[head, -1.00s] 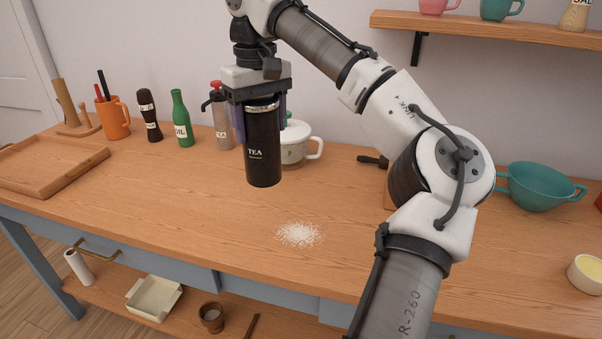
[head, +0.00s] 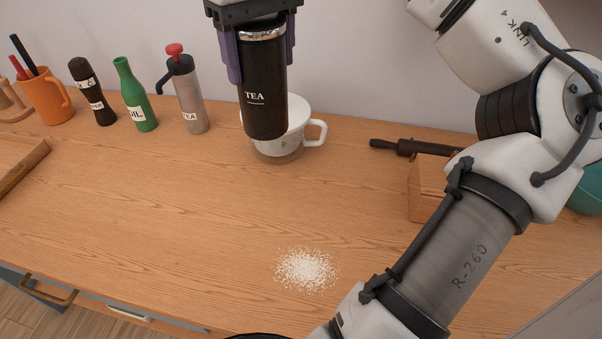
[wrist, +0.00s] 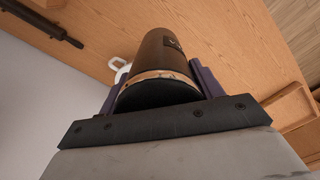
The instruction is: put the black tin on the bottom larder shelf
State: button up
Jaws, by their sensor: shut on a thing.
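The black tin (head: 262,95) is a tall cylinder with a silver band near its top and a white "TEA" label. My gripper (head: 262,50) is shut on its upper part, one purple finger on each side. The larder shelf is not in the head view now.
The wooden counter (head: 150,200) has a clear middle with a patch of white grains (head: 305,270). At the back stand the white pot (head: 297,122), a pump bottle (head: 188,95), a green bottle (head: 133,93), a dark bottle (head: 92,90) and an orange mug (head: 48,95). A wooden block (head: 425,190) stands right.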

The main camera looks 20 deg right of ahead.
jog(key=shift+w, duration=0.15)
jog(key=shift+d+f, duration=0.1)
jog(key=shift+f, duration=0.15)
notch_tip(320, 180, down, 19)
jog(key=shift+f, duration=0.15)
jog(key=shift+f, duration=0.15)
jog(key=o, duration=1.3)
jog(key=shift+c, duration=0.2)
